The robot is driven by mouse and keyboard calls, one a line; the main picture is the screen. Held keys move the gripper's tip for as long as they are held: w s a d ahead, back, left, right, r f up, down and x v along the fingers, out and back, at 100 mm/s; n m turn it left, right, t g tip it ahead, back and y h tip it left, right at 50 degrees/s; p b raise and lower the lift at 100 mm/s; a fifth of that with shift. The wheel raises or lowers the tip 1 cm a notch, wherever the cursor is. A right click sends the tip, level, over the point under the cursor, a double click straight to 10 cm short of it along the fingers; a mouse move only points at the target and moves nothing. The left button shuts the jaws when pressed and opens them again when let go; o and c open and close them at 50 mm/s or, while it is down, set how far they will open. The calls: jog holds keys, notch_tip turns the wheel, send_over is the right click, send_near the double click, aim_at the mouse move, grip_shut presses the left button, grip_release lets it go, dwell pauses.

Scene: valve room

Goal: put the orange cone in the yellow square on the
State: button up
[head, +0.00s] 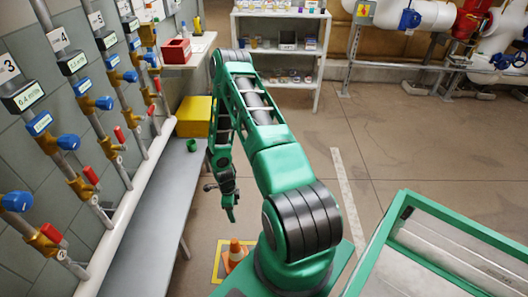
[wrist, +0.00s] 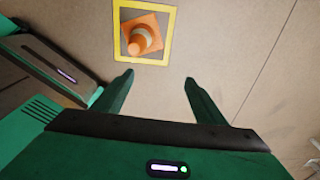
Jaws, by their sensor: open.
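The orange cone (wrist: 142,36) with a pale band stands on the floor inside the yellow square (wrist: 172,40) in the wrist view. Its base lies within the yellow outline. In the head view the cone (head: 235,253) is upright beside my base, and part of the yellow square (head: 219,262) shows around it. My gripper (wrist: 158,82) is open and empty, pointing down toward the floor. In the wrist view its fingertips are apart from the cone, which lies beyond them. In the head view my gripper (head: 231,214) hangs above the cone.
A long grey bench (head: 160,215) runs along the left wall, with a yellow box (head: 195,116) and a small green item (head: 191,145) on it. Pipes with blue valves (head: 104,103) line that wall. White shelves (head: 280,28) stand at the back. Open floor lies in the middle.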

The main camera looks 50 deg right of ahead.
jog(key=s+d+r+n, duration=0.15)
jog(key=r+n, duration=0.25)
jog(key=r, duration=0.8)
jog(key=d+r+n+h, duration=0.1)
jog(key=d+r+n, duration=0.15)
jog(key=r, duration=0.85)
jog(key=s+d+r+n, duration=0.1)
jog(key=r+n, duration=0.3)
jog(key=r, duration=0.8)
jog(key=s+a+r+n+y, duration=0.1)
jog(key=s+a+r+n, duration=0.4)
jog(key=s+r, duration=0.5)
jog(key=s+a+r+n+y, duration=0.1)
jog(key=s+a+r+n, duration=0.5)
jog(key=s+r, duration=0.3)
jog(key=s, duration=0.2)
jog(key=shift+s+r+n, duration=0.3)
jog(key=shift+r+n, duration=0.05)
jog(key=shift+r, duration=0.05)
